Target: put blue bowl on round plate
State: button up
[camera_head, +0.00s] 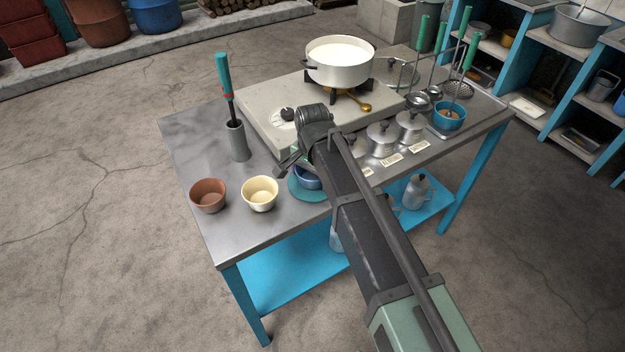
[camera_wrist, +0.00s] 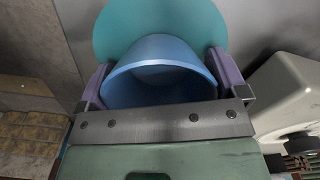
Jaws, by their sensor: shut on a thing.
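The blue bowl (camera_wrist: 165,72) is between the two fingers of my gripper (camera_wrist: 163,80), which is shut on it. In the head view the blue bowl (camera_head: 308,178) shows only partly, behind my arm. The round plate (camera_head: 301,193) is teal and lies on the metal table; it also shows in the wrist view (camera_wrist: 115,25) behind the bowl. The bowl overlaps the plate in both views. I cannot tell whether it touches the plate or hangs just above it.
A cream bowl (camera_head: 260,194) and a brown bowl (camera_head: 208,195) stand left of the plate. A grey holder (camera_head: 237,141) with a green-handled tool is behind them. The stove (camera_head: 270,120) carries a white pot (camera_head: 340,62). Lidded metal pots (camera_head: 381,138) stand to the right.

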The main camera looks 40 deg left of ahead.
jog(key=shift+f, duration=0.15)
jog(key=o, duration=0.7)
jog(key=shift+o, duration=0.2)
notch_tip(320, 180, up, 12)
jog(key=p, duration=1.2)
jog(key=shift+r, duration=0.25)
